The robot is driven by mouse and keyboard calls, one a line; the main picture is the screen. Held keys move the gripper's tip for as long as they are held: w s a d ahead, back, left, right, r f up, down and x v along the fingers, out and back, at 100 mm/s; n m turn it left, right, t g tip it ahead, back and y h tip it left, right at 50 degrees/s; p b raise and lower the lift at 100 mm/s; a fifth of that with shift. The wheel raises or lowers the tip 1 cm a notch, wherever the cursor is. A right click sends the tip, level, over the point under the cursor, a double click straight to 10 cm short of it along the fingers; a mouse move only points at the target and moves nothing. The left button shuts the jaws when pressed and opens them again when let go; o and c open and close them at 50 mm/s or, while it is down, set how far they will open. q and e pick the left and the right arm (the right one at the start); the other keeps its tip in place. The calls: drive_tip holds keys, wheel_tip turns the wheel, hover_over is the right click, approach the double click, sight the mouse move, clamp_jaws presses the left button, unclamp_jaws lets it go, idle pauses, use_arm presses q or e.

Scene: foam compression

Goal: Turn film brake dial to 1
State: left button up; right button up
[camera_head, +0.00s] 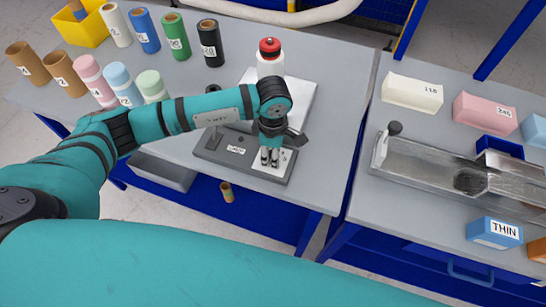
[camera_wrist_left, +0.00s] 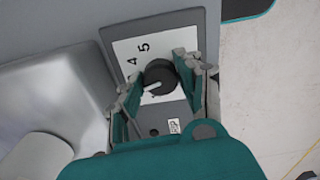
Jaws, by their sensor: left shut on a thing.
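The film brake dial (camera_wrist_left: 160,76) is a black round knob with a pale pointer, on a white scale plate (camera_wrist_left: 141,48) marked with numbers. The 5 and 4 are readable; the other marks are partly hidden by a finger. The pointer aims to the lower left in the left wrist view, away from the 5. My left gripper (camera_head: 270,161) points down over the plate at the right end of the dark grey film unit (camera_head: 215,147). Its fingers are around the dial and shut on it; in the left wrist view the gripper (camera_wrist_left: 157,82) shows them on both sides. My right gripper is not in view.
Several rolls, including a black one (camera_head: 210,42), stand at the back left. A metal tray (camera_head: 430,170) and foam blocks lie on the right table.

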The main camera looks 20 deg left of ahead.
use_arm(q)
drive_tip(key=n+b, duration=0.5)
drive_tip(key=n, duration=0.1)
drive_tip(key=shift+f, duration=0.2)
drive_tip(key=shift+r+n+b, duration=0.15)
drive_tip(key=shift+n+b, duration=1.25)
drive_tip(key=shift+n, duration=1.1)
drive_tip(key=o, duration=1.1)
drive_tip(key=shift+o, duration=0.2)
drive_tip(key=shift+r, duration=0.1)
wheel_tip(320, 180, up, 12)
